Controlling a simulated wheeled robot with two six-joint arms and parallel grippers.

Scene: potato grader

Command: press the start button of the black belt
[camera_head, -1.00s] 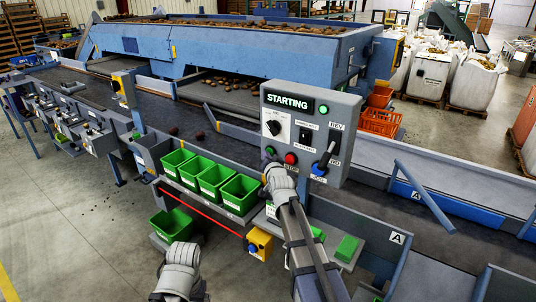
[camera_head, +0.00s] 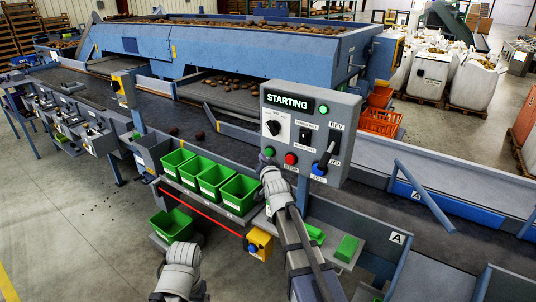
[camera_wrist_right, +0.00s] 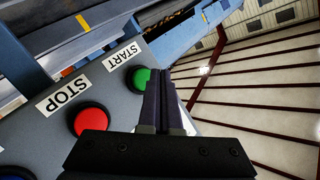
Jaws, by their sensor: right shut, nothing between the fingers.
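The grey control panel (camera_head: 345,112) has a lit display (camera_head: 288,103) reading STARTING. Its green START button (camera_head: 270,151) is at the lower left, beside the red STOP button (camera_head: 291,159). In the right wrist view the green button (camera_wrist_right: 138,78) and red button (camera_wrist_right: 89,121) show with their labels. My right gripper (camera_head: 263,158) is shut and empty at the panel's lower left corner. In the right wrist view its dark fingertips (camera_wrist_right: 158,76) overlap the green button's right edge; I cannot tell whether they touch it. My left arm is low in the head view, with no fingers visible.
The dark belt (camera_head: 150,108) runs behind the panel and carries a few potatoes. Several green bins (camera_head: 213,180) stand on a shelf left of my right arm. A yellow box with a knob (camera_head: 260,243) hangs below. Open floor lies at the lower left.

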